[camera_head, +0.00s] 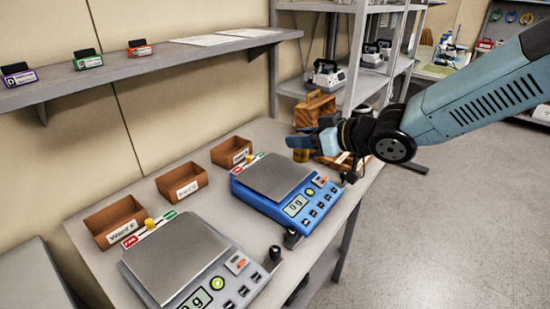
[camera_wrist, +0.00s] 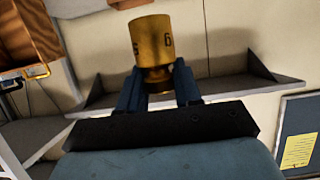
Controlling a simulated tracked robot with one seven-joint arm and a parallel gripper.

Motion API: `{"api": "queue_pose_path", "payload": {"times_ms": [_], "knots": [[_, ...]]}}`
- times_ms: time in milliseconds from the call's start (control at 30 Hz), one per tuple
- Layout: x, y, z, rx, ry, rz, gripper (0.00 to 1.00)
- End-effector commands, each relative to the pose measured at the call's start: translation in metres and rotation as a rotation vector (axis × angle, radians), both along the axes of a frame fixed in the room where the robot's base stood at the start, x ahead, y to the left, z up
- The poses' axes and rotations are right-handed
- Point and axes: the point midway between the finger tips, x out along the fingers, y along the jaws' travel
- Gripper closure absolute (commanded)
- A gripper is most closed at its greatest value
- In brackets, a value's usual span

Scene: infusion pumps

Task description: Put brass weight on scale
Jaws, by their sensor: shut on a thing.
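My gripper (camera_wrist: 158,92) is shut on the brass weight (camera_wrist: 153,40), a gold cylinder with a narrower neck and dark digits on its side. The blue scale (camera_head: 287,194) has a bare grey square plate and a display that seems to read 0 g. A grey scale (camera_head: 187,262) with a bare plate stands nearer, at the lower left. My gripper (camera_head: 312,141) is at the bench's far right end, by a wooden case.
Three brown bins (camera_head: 182,182) line the bench's wall side. A wooden case (camera_head: 316,108) stands at the bench's far end. A wall shelf (camera_head: 150,66) with small coloured devices runs above. Small brass-coloured knobs stand by the scales' coloured strips.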

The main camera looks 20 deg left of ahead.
Motion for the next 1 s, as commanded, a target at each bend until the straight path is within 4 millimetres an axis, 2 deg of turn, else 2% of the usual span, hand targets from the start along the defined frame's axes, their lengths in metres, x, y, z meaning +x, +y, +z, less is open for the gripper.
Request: {"api": "queue_pose_path", "payload": {"times_ms": [1000], "knots": [[0.033,0.047,-0.024,0.003,0.0,0.003,1.0]]}}
